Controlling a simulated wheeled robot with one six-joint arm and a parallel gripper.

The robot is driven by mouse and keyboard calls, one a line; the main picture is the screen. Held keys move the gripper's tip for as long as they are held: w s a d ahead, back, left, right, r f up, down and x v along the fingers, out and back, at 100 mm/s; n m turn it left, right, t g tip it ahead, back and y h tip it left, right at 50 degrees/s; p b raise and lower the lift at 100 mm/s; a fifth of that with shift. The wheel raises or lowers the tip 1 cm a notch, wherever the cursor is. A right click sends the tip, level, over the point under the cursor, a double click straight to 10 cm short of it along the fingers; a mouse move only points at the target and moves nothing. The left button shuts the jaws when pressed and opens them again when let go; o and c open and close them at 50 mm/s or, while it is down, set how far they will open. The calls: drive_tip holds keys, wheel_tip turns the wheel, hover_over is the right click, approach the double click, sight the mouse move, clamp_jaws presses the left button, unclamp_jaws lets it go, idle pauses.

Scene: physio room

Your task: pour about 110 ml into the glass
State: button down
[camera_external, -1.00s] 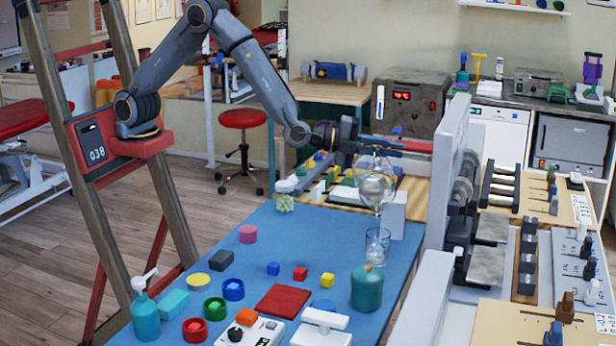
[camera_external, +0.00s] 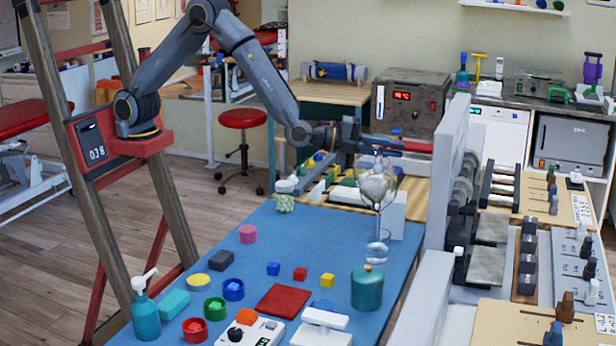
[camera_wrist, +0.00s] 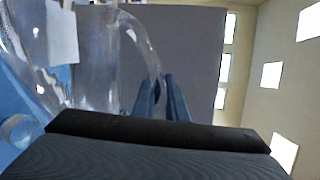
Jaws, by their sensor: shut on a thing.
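A clear glass jug (camera_external: 376,187) hangs in the air above the far right part of the blue table. My gripper (camera_external: 364,147) is shut on its handle; in the wrist view my fingers (camera_wrist: 163,98) close on the curved clear handle (camera_wrist: 143,40). The jug is tilted and a thin clear stream falls from it toward the drinking glass. The glass (camera_external: 377,252) stands upright on the table directly below the jug. It holds some clear liquid, but its exact level is hard to read. A round clear rim, likely the glass (camera_wrist: 18,130), shows at the wrist view's left edge.
A teal lidded jar (camera_external: 367,290) stands just in front of the glass. A white block (camera_external: 394,218) stands behind it to the right. Small coloured blocks, a red mat (camera_external: 283,302) and a teal pump bottle (camera_external: 145,310) lie nearer on the blue table.

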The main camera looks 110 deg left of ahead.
drive_tip(key=shift+w+d+r, duration=0.1)
drive_tip(key=shift+d, duration=0.05)
idle(0.4)
drive_tip(key=a+r+n+b, duration=0.1)
drive_tip(key=s+a+r+n+b, duration=0.1)
drive_tip(key=a, duration=0.1)
drive_tip(key=s+a+r+b, duration=0.1)
drive_tip(key=a, duration=0.1)
drive_tip(key=shift+s+a+n+h+b, duration=0.1)
drive_tip(key=shift+s+n+h+b, duration=0.1)
drive_tip(key=shift+n+h+b, duration=0.15)
drive_tip(key=shift+s+a+r+n, duration=0.15)
drive_tip(key=shift+a+r+n, duration=0.2)
drive_tip(key=shift+n, duration=0.1)
drive_tip(key=shift+d, duration=0.1)
idle(1.5)
